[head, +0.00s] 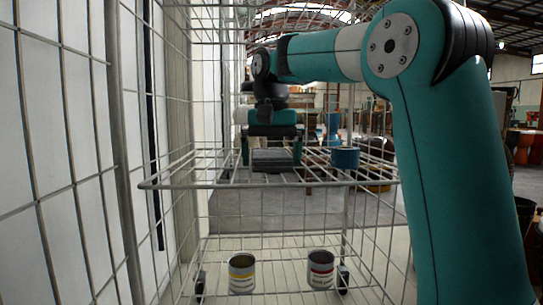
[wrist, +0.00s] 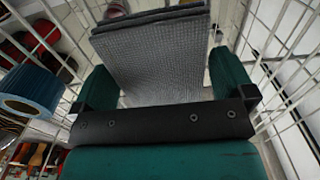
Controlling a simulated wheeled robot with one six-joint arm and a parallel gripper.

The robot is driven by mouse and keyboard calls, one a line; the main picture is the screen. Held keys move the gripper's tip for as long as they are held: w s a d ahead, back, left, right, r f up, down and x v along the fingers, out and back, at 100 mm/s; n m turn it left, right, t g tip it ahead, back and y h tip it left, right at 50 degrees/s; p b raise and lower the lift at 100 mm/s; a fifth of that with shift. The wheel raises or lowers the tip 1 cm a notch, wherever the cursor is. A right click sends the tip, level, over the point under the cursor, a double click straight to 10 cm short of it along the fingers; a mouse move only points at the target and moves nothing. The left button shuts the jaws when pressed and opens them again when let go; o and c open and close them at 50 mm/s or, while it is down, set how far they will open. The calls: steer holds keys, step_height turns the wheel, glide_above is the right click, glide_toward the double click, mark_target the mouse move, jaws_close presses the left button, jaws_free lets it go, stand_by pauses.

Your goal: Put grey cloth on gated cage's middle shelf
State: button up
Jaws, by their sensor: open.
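The grey cloth (head: 272,160) is a folded, textured stack lying on the wire middle shelf (head: 190,184) of the gated cage (head: 118,150). In the wrist view the cloth (wrist: 155,55) spreads out between the two teal fingers and beyond their tips. My gripper (head: 272,148) is inside the cage, just above the middle shelf, with its fingers on either side of the cloth. The jaws are open, with a gap beside the cloth at the right finger in the wrist view (wrist: 163,72). The cloth's near edge is hidden behind the dark gripper bar.
A blue roll (head: 345,157) sits on the middle shelf right of the cloth, close to my gripper. Two labelled cans, one left (head: 242,273) and one right (head: 320,269), stand on the bottom shelf. Wire mesh walls border the shelf. Its front left part is bare.

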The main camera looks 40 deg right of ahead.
mark_target(272, 154)
step_height(272, 154, up, 8)
steer(key=p, duration=0.7)
steer(key=shift+f, duration=0.2)
stand_by(0.8)
